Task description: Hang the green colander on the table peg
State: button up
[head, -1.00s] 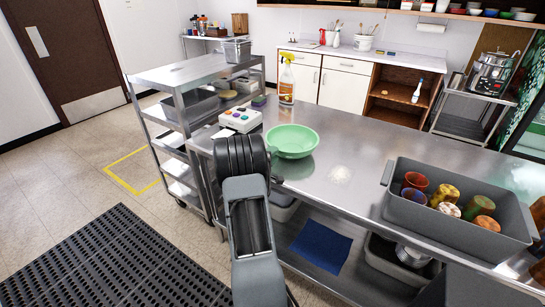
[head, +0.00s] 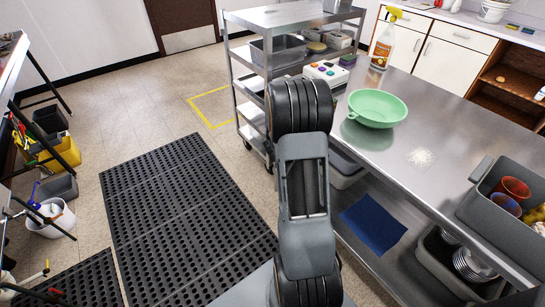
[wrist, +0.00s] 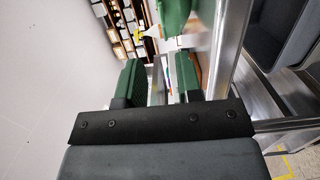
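The green colander (head: 376,108) stands on the steel table (head: 400,148), near its far left end, to the right of my arm in the head view. In the wrist view a green piece of the colander (wrist: 174,14) shows at the top edge, beyond my fingertips. My gripper (wrist: 158,72) has two green fingers with a clear gap between them and nothing held. In the head view my arm hides the gripper. I cannot make out a table peg in either view.
A spray bottle (head: 383,42) and a white box with coloured buttons (head: 326,73) stand behind the colander. A grey tub with cups (head: 484,212) is at right. A steel cart (head: 284,18) stands beyond the table. Black floor mats (head: 180,215) lie left.

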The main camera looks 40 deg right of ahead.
jog(key=w+a+r+n+t+y, duration=0.1)
jog(key=w+a+r+t+y, duration=0.1)
jog(key=w+a+t+y, duration=0.35)
jog(key=w+a+r+n+t+y, duration=0.1)
jog(key=w+a+r+t+y, duration=0.15)
jog(key=a, duration=0.65)
jog(key=w+a+r+t+y, duration=0.1)
jog(key=w+a+t+y, duration=0.4)
jog(key=a, duration=0.2)
jog(key=s+a+g+y, duration=0.3)
jog(key=s+a+y, duration=0.3)
jog(key=s+a, duration=0.5)
jog(key=s+a+f+g, duration=0.1)
jog(key=s+a+g, duration=0.3)
jog(key=s, duration=0.4)
jog(key=shift+h, duration=0.4)
jog(key=shift+o, duration=0.7)
jog(key=shift+m+g, duration=0.3)
jog(key=shift+m, duration=0.1)
jog(key=p+v, duration=0.4)
jog(key=shift+s+r, duration=0.1)
jog(key=shift+r, duration=0.2)
jog(key=shift+f, duration=0.2)
